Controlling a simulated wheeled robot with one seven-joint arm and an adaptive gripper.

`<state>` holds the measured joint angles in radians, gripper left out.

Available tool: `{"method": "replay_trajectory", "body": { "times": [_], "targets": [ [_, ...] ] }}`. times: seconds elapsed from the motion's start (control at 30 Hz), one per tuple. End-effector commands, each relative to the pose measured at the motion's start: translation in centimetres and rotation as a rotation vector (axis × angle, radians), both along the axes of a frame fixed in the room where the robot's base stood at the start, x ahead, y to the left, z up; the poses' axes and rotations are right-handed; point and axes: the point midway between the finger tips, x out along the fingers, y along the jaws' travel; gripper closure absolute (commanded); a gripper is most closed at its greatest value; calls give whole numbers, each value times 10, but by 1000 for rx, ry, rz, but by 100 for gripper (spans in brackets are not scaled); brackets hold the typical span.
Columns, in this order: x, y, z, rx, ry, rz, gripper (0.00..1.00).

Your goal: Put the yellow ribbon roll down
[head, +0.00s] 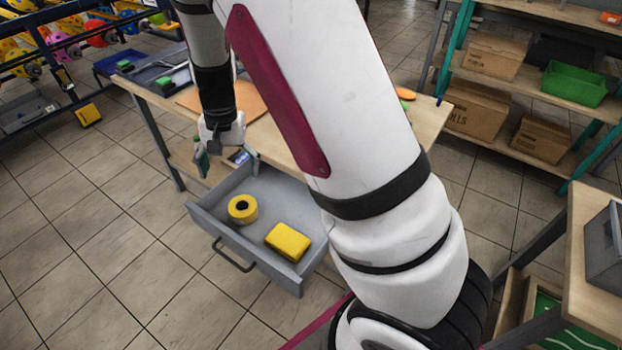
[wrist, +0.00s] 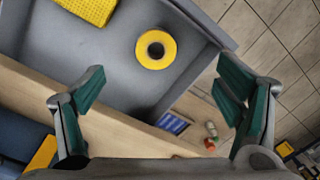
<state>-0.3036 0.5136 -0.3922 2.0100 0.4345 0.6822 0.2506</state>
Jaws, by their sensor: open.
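The yellow ribbon roll (head: 242,209) lies flat in the open grey drawer (head: 212,224), toward its left side. In the wrist view the roll (wrist: 156,49) shows its dark centre hole, and it rests on the drawer floor (wrist: 95,75). My gripper (head: 228,165) is above the back part of the drawer, behind the roll and apart from it. In the wrist view my gripper (wrist: 160,95) has its green-padded fingers wide apart with nothing between them.
A yellow block (head: 288,242) lies in the drawer, right of the roll. The wooden table (head: 278,150) is above and behind the drawer. Shelves with cardboard boxes (head: 475,108) and a green bin (head: 574,84) stand at the right. Floor in front of the drawer is clear.

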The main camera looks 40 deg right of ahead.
Motion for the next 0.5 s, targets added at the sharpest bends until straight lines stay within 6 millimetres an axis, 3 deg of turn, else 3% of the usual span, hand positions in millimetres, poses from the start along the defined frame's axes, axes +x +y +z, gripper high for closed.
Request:
{"method": "replay_trajectory", "body": {
  "times": [0.03,0.2,0.5],
  "targets": [
    [-9,3,23,26,-19,23,15],
    [-50,9,84,78,-57,126,15],
    [-138,9,163,87,-139,325,15]
  ]
}}
